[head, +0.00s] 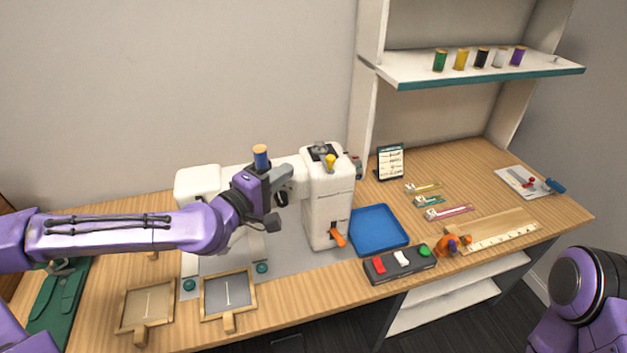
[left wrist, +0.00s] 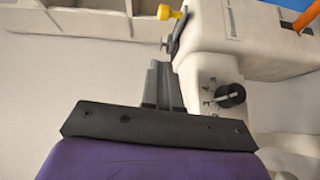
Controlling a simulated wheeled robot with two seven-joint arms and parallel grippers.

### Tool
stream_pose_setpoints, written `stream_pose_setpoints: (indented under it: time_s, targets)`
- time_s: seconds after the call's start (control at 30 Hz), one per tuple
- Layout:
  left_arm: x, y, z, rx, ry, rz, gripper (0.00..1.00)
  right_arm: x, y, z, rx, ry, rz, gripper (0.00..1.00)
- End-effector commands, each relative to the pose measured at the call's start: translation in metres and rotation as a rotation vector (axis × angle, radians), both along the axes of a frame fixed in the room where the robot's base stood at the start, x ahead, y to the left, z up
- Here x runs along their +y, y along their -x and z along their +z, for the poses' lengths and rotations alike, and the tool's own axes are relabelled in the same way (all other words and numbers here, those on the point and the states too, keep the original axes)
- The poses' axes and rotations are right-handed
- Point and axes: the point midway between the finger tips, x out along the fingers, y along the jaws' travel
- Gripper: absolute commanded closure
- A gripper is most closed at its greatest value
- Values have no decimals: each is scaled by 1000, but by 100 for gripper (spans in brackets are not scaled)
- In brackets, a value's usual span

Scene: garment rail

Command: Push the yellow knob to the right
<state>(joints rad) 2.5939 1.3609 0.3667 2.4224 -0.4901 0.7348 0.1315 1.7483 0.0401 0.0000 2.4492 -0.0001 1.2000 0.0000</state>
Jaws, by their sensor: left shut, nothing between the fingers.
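The yellow knob (head: 330,161) sits on top of the head end of the white sewing machine (head: 325,200). In the left wrist view the yellow knob (left wrist: 168,12) shows at the top, beyond my fingers and close to their line. My left gripper (head: 288,174) is left of the knob, beside the machine's head, with a visible gap to the knob. Its fingers (left wrist: 163,85) are shut and empty. My right gripper is out of view; only part of my right arm shows at the lower right.
The machine also has an orange lever (head: 338,239) and a black dial (left wrist: 231,95). A blue tray (head: 380,229) and a switch box (head: 400,265) lie to its right. Two framed pads (head: 147,303) lie at the front left. Spools (head: 482,58) stand on the shelf.

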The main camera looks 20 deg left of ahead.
Motion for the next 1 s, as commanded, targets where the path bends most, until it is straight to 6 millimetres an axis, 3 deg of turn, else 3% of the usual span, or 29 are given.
stream_pose_setpoints:
  time_s: [0.2,0.47,0.87,1.0]
  targets:
    - [-19,-38,-1,2,-3,-10,100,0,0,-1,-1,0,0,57]
    - [-49,-51,-1,0,1,-7,100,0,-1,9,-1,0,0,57]
    - [-51,-52,-2,-2,4,-4,100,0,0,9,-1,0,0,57]
    - [-43,-52,-1,-3,2,19,100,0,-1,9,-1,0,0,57]
